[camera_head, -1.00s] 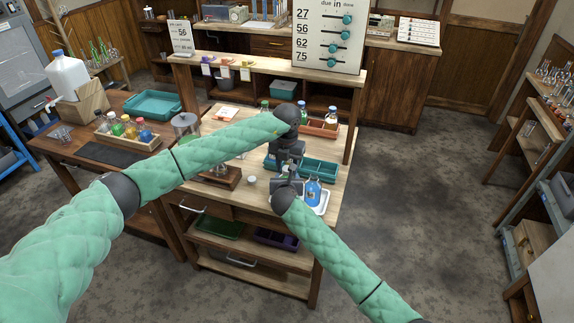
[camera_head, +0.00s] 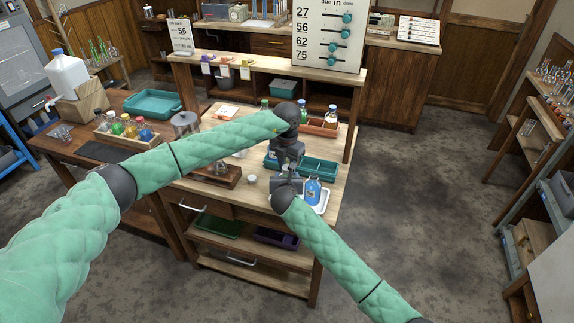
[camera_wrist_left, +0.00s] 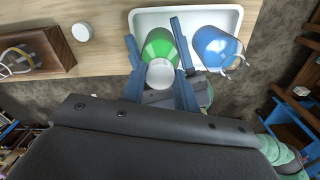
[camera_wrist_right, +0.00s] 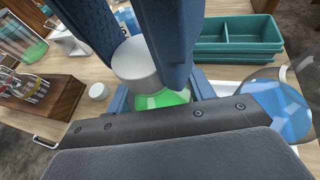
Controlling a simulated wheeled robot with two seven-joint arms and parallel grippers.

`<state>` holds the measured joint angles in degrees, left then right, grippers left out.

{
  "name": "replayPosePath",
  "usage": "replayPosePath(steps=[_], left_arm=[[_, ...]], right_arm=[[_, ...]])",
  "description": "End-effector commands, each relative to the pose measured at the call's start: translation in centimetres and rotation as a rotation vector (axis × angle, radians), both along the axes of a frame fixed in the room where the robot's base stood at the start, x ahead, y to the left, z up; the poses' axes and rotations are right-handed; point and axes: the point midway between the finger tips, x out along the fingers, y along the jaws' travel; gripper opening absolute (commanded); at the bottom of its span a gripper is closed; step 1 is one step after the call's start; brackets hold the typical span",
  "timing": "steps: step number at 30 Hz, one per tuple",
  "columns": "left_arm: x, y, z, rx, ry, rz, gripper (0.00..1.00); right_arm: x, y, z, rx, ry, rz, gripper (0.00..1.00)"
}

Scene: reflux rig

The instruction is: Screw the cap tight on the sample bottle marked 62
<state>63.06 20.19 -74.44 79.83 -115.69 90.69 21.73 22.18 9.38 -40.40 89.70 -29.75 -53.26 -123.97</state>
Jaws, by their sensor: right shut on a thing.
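A bottle of green liquid (camera_wrist_left: 159,44) with a white cap (camera_wrist_right: 136,62) on its top stands upright at the white tray (camera_wrist_left: 200,18). No number on it can be read. My right gripper (camera_wrist_right: 160,96) is shut on the bottle's body, below the cap. My left gripper (camera_head: 287,168) points down from above. Its two blue fingers stand on either side of the cap, apart, with a small gap showing. In the head view the arms hide the green bottle. Whether the cap sits tight cannot be told.
A blue bottle (camera_wrist_left: 214,46) stands on the tray close beside the green one. A teal divided box (camera_wrist_right: 236,38) lies behind. A small white round piece (camera_wrist_left: 81,32) and a wooden stand (camera_wrist_left: 45,50) are on the table to the left.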

Motion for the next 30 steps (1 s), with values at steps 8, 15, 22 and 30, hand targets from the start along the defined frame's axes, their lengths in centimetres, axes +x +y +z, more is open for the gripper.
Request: replayPosePath(steps=[8, 15, 22, 30], left_arm=[[0.0, 0.0, 0.0, 0.0, 0.0, 0.001, 0.52], [0.1, 0.0, 0.6, 0.0, -0.001, 0.001, 0.52], [0.1, 0.0, 3.2, -0.001, -0.002, 0.001, 0.52], [0.0, 0.0, 4.5, 0.0, 0.0, 0.001, 0.52]], right_arm=[[0.0, 0.0, 0.0, 0.0, 0.0, 0.0, 0.0], [0.0, 0.0, 0.0, 0.0, 0.0, 0.0, 0.0], [0.0, 0.0, 0.0, 0.0, 0.0, 0.0, 0.0], [0.0, 0.0, 0.0, 0.0, 0.0, 0.0, 0.0]])
